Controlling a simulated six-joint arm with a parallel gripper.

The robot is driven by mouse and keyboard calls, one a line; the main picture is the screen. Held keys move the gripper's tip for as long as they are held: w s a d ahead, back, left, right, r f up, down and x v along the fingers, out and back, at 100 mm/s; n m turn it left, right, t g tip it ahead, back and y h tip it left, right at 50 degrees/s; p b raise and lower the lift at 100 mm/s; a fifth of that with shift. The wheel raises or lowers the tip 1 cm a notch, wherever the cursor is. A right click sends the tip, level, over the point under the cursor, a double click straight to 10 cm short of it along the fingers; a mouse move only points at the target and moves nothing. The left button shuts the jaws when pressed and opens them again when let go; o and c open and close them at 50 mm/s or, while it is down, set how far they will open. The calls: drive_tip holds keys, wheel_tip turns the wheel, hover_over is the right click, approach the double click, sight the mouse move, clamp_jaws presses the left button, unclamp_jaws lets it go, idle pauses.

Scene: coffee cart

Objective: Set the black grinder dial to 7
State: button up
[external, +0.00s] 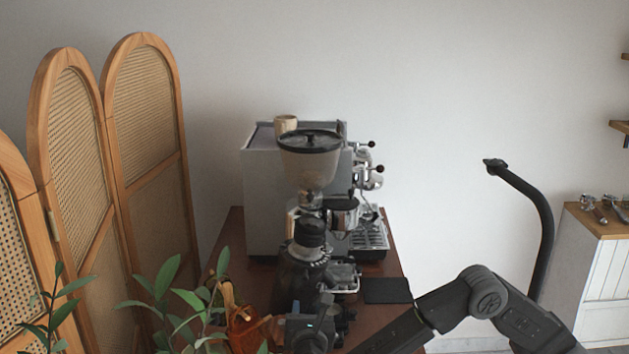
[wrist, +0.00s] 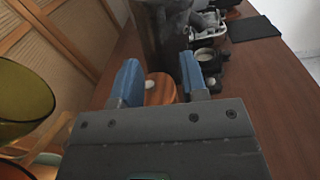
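The grinder stands on the brown cart in the external view, with a smoky hopper (external: 309,160) on top. Its black dial (external: 309,232) sits below the hopper, above a ring with pale marks (external: 307,257); the setting is too small to read. My gripper (external: 311,310) is in front of and below the dial, apart from it. In the wrist view my gripper (wrist: 160,78) has its two blue fingers spread, with nothing held between them. A dark body, likely the grinder's lower part (wrist: 160,28), shows beyond the fingers; the dial cannot be made out there.
The espresso machine (external: 262,200) stands behind the grinder. A black mat (external: 387,290) lies to the right. Plant leaves (external: 185,300) and an orange-brown object (external: 246,325) are at the left front. A round wooden piece (wrist: 160,92) shows beyond the fingers.

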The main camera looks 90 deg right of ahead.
sight(306, 279)
drive_tip(key=d, duration=1.3)
drive_tip(key=shift+w+d, duration=0.15)
drive_tip(key=shift+w, duration=0.25)
drive_tip(key=shift+c, duration=0.3)
clamp_jaws()
